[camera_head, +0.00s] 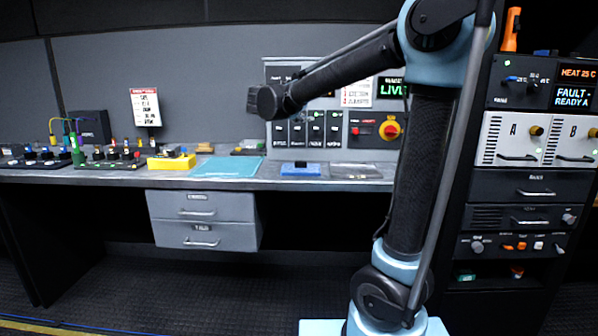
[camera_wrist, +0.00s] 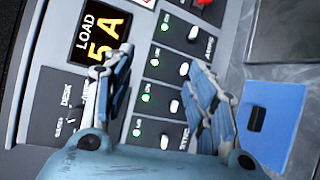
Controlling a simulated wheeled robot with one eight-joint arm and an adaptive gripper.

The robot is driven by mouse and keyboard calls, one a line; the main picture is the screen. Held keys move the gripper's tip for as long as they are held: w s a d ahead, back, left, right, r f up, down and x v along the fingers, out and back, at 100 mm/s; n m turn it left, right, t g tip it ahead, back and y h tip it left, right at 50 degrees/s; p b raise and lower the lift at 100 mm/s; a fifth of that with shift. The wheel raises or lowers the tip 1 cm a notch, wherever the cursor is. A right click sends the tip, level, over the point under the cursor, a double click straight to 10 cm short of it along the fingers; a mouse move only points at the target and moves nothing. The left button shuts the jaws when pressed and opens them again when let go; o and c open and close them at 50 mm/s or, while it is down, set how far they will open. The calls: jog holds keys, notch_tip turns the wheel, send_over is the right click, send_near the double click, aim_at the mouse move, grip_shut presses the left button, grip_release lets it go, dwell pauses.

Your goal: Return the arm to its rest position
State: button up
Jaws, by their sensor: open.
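My arm rises in front of the bench in the head view, bends at a blue elbow and reaches left toward the upright control panel (camera_head: 281,75). My gripper is hidden behind the arm's end in that view. In the wrist view my gripper (camera_wrist: 165,85) is open, with its two blue fingers apart and nothing between them. Behind the fingers is a row of toggle switches (camera_wrist: 175,107) with green lights. A display (camera_wrist: 98,35) reading "LOAD 5 A" is beside the left finger. I cannot tell whether the fingers touch the panel.
The bench (camera_head: 130,182) holds a blue pad (camera_head: 301,169), a teal mat (camera_head: 225,167), a yellow box (camera_head: 171,162) and cable boards (camera_head: 105,155). Drawers (camera_head: 203,219) hang below. An equipment rack (camera_head: 525,185) stands close on the right of my arm. A red knob (camera_head: 390,130) is on the panel.

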jog(key=s+d+f+m+g+y, duration=0.2)
jog(key=s+d+f+m+g, duration=0.45)
jog(key=s+d+f, duration=1.2)
jog(key=s+f+m+g+y, duration=0.4)
jog(key=s+f+m+y, duration=0.2)
jog(key=s+f, duration=1.1)
jog(key=s, duration=0.3)
jog(key=shift+s+f+m+y, duration=0.15)
jog(key=shift+s+m+y, duration=0.15)
jog(key=shift+m+y, duration=0.1)
jog(key=shift+d, duration=0.1)
jog(key=shift+w+f, duration=0.2)
jog(key=shift+w, duration=0.25)
